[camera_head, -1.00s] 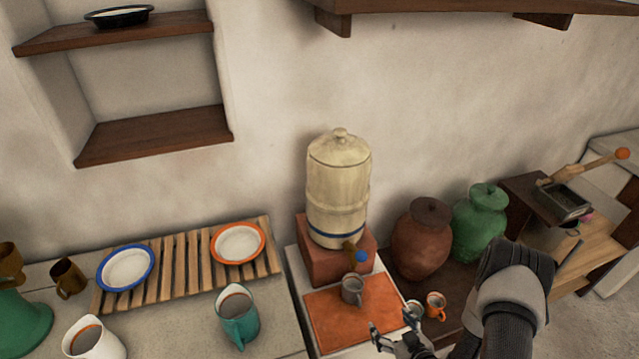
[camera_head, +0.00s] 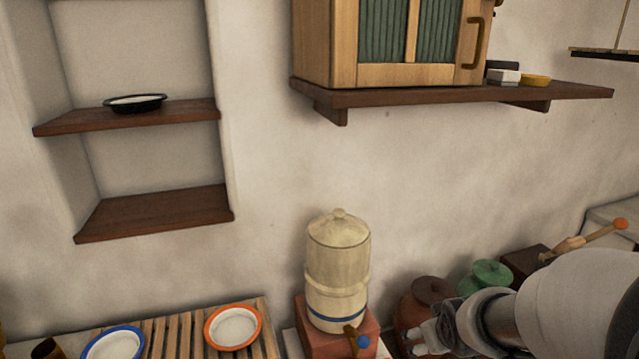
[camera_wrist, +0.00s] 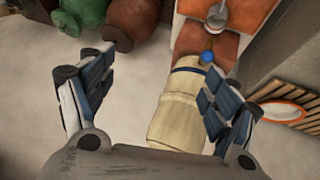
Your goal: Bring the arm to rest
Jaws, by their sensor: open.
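My arm reaches in from the right edge of the head view. My gripper (camera_head: 428,338) is at its end, low in the picture, right of the cream water dispenser (camera_head: 338,262) and in front of the red-brown jar (camera_head: 431,291). In the wrist view my gripper (camera_wrist: 155,78) has its fingers spread wide, with nothing held. The dispenser (camera_wrist: 178,110) shows beyond the fingers, partly behind the right one. I cannot tell how far it is from them.
A green jar (camera_head: 491,273) stands behind my arm. A wooden cabinet (camera_head: 385,45) sits on a wall shelf (camera_head: 450,95) above. An orange-rimmed plate (camera_head: 233,327) and a blue-rimmed plate (camera_head: 113,344) rest on the slatted rack (camera_head: 175,335). The wall between is bare.

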